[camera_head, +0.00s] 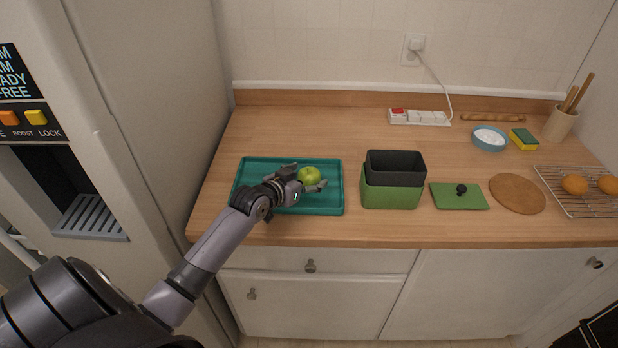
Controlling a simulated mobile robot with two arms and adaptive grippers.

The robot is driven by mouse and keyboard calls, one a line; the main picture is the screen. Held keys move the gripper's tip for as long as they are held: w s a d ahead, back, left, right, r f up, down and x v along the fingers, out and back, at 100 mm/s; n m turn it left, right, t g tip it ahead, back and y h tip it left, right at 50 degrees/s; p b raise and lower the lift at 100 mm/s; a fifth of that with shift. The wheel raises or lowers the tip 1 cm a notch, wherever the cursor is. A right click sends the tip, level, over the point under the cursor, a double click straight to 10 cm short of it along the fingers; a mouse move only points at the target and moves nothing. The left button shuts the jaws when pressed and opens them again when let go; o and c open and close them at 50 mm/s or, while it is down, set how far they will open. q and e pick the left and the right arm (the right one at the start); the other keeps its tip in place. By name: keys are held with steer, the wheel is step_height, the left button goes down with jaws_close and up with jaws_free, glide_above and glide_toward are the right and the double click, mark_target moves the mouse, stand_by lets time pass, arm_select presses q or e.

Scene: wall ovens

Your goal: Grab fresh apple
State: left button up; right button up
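A green apple (309,174) is over the teal tray (333,207) at the left of the wooden counter. My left gripper (305,178) reaches in over the tray from the left, with one finger behind and left of the apple and the other in front of it. The fingers are spread around the apple's near side. The gripper hides the apple's lower part, so I cannot tell whether the fingers press on it or whether it rests on the tray. My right gripper is not in view.
A green box with a dark insert (392,197) stands right of the tray. A green lid (459,197), round board (517,193) and wire rack (590,204) with orange fruit lie farther right. A tall appliance (150,120) borders the left. Counter behind the tray is clear.

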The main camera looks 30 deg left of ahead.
arm_select(q)
steer(key=c, duration=1.3)
steer(key=shift+r, duration=0.1)
